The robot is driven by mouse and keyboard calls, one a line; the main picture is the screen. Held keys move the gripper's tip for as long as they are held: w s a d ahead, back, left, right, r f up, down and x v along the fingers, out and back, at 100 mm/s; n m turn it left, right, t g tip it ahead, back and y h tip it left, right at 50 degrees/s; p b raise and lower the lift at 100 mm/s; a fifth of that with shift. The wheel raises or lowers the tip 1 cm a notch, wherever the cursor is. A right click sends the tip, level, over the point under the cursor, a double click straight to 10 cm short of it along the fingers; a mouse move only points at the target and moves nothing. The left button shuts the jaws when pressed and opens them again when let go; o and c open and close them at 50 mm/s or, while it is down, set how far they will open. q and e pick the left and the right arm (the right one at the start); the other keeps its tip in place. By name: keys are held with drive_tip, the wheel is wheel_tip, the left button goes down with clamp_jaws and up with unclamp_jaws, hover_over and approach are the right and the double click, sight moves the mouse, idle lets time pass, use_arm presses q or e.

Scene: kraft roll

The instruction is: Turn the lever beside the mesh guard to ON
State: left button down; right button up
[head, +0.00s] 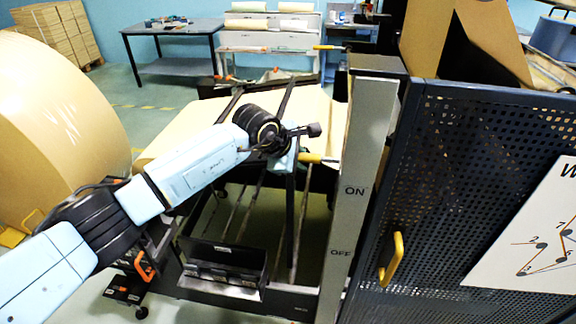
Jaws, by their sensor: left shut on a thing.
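The grey post (357,205) stands just left of the dark mesh guard (470,190) and bears the word ON above the word OFF. A lever with a yellow grip (320,158) sticks out to the left of the post, a little above the height of ON. My left gripper (298,153) is shut at the lever's left end. The gripper and wrist hide that end and most of the fingers. My right gripper is not in view.
Another yellow-tipped handle (328,47) sits higher, near the post's top. A yellow door handle (391,260) is on the mesh guard. A large kraft roll (55,125) stands at left. A machine frame with a brown sheet (190,125) lies behind my arm.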

use_arm(q)
drive_tip(key=shift+r, duration=0.3)
drive_tip(key=c, duration=1.3)
unclamp_jaws()
drive_tip(key=shift+o, duration=0.2)
drive_tip(key=b+v, duration=0.2)
drive_tip(key=v, duration=1.1)
drive_tip(key=shift+r, duration=0.2)
drive_tip(key=shift+s, duration=0.1)
